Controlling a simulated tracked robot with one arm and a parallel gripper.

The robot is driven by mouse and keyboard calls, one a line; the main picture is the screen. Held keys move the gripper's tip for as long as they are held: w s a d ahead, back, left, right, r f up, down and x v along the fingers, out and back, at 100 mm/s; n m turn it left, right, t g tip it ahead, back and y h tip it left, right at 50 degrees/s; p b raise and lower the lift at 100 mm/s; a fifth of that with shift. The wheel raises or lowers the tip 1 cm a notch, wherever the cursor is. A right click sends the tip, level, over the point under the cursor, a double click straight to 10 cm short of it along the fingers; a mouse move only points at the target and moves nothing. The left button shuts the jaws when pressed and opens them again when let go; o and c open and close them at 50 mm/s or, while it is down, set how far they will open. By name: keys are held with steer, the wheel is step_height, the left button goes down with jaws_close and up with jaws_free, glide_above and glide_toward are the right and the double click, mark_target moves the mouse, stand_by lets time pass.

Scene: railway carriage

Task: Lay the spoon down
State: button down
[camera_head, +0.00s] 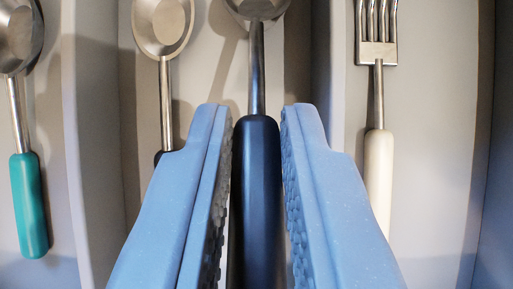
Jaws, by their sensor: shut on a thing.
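A spoon with a metal bowl and a dark handle (257,180) lies lengthwise between the two blue fingers of my gripper (256,125). My gripper is shut on the dark handle. The bowl points to the top of the picture and is cut off there. The spoon is over the middle compartment of a cutlery tray (100,140). I cannot tell whether it touches the tray floor.
Another spoon (164,75) with a dark handle lies just left in the same compartment, its handle partly hidden by my left finger. A teal-handled spoon (29,205) lies in the left compartment. A white-handled fork (379,165) lies in the right one. Raised dividers separate them.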

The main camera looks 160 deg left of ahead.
steer(key=c, duration=1.3)
jaws_free()
steer(key=shift+r, duration=0.15)
steer(key=p+v, duration=0.1)
steer(key=v, duration=1.2)
steer(key=shift+s+a+r+p, duration=0.1)
steer(key=shift+s+a+p, duration=0.1)
steer(key=shift+p, duration=0.15)
